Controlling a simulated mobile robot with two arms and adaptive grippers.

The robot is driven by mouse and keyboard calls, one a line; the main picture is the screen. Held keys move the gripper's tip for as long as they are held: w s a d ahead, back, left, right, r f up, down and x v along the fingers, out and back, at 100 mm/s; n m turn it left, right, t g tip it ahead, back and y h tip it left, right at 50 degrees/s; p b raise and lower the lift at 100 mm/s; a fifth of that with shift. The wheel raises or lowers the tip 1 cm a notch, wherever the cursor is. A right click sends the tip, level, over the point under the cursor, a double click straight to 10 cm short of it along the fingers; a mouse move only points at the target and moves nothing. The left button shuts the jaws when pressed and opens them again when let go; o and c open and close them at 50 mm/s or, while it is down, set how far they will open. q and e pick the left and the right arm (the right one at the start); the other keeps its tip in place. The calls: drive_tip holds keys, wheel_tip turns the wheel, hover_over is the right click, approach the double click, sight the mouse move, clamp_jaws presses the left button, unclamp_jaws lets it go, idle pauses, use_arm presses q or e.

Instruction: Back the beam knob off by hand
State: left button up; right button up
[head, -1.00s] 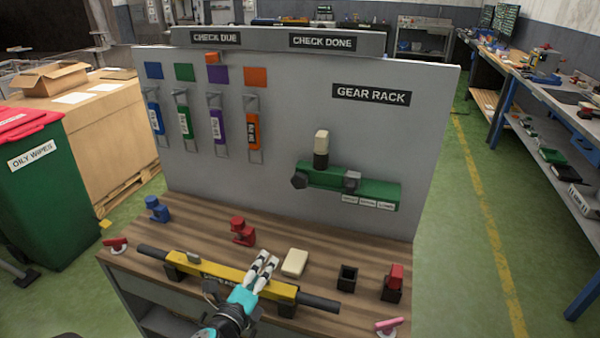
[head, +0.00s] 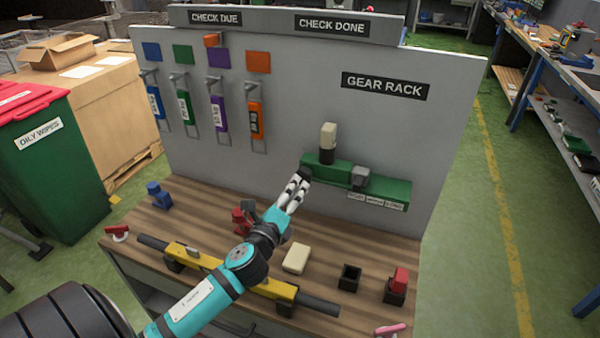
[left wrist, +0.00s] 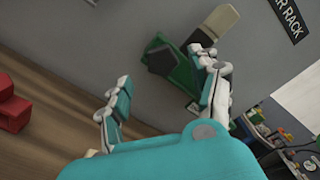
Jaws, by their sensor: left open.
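A green beam unit (head: 390,190) is fixed to the grey panel under the GEAR RACK sign. A dark hexagonal knob (left wrist: 158,60) sits at its left end; in the head view it is mostly hidden by my fingertips. My left gripper (head: 297,184) reaches up from the bench to this end of the beam. In the left wrist view my left gripper (left wrist: 163,66) is open, with its fingers apart and the knob beyond the gap. I cannot tell whether a finger touches the knob. My right gripper is not in view.

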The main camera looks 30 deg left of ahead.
sight(305, 174)
use_arm(q)
drive_tip(key=x, duration=0.7)
drive_tip(key=shift+p, duration=0.45)
drive_tip(key=shift+s+d, duration=0.1)
drive_tip(key=c, duration=1)
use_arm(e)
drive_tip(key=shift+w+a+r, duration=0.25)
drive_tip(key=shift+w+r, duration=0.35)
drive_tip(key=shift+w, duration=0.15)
